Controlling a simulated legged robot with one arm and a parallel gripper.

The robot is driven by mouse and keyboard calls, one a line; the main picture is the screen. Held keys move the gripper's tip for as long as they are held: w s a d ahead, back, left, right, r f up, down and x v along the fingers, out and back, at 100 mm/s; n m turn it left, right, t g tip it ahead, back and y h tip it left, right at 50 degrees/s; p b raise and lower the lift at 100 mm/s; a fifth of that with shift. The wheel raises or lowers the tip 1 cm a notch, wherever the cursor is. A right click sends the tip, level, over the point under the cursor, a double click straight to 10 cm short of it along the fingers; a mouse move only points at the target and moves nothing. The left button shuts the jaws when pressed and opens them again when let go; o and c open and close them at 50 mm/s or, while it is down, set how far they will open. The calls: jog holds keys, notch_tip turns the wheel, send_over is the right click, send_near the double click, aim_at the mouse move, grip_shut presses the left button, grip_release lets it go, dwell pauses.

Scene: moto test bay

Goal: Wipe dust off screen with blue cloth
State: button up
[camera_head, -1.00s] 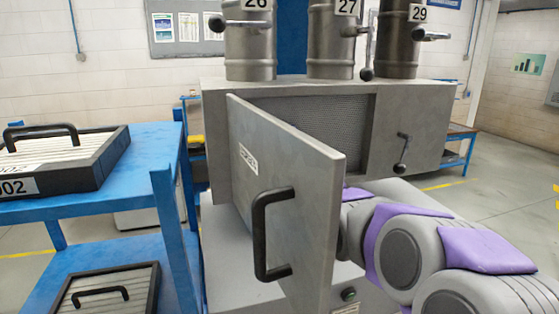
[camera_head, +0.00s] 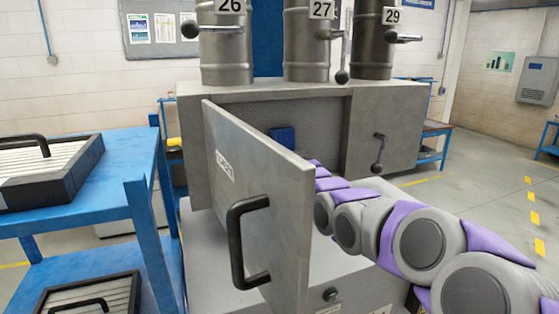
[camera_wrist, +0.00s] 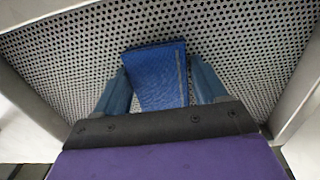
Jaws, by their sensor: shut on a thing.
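The screen (camera_wrist: 240,50) is a grey perforated metal sheet set back in the opening of a grey metal housing; it also shows behind the door in the head view (camera_head: 240,117). The blue cloth (camera_wrist: 157,78) is a folded block between the two fingers of my gripper (camera_wrist: 160,88), which is shut on it. In the wrist view the cloth is in front of the screen; I cannot tell whether it touches. In the head view the blue cloth (camera_head: 283,138) shows against the screen, above the door's edge. My fingers are hidden there. I cannot make out dust.
The grey door (camera_head: 262,190) with a black handle (camera_head: 238,240) stands open in front of the housing (camera_head: 395,125). A blue shelf (camera_head: 100,185) with black-framed filters (camera_head: 45,180) stands at left. Pipes numbered 26, 27 and 29 rise above. Floor at right is clear.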

aim_at(310, 151)
jog(key=shift+w+d+r+p, duration=0.1)
jog(key=shift+w+d+p, duration=0.15)
jog(key=shift+d+p, duration=0.4)
jog(key=shift+w+d+r+p, duration=0.1)
jog(key=shift+w+d+p, duration=0.2)
jog(key=shift+d, duration=0.55)
jog(key=shift+w+d+p, duration=0.2)
jog(key=shift+d+p, duration=0.3)
jog(key=shift+d, duration=0.25)
jog(key=shift+w+d+f, duration=0.15)
jog(key=shift+d, duration=0.35)
jog(key=d+p, duration=0.1)
jog(key=p, duration=0.1)
jog(key=d+p, duration=0.1)
jog(key=shift+w+d+p, duration=0.15)
jog(key=shift+w+p, duration=0.2)
jog(key=shift+p, duration=0.05)
jog(key=shift+w+d+p, duration=0.1)
jog(key=shift+d+p, duration=0.25)
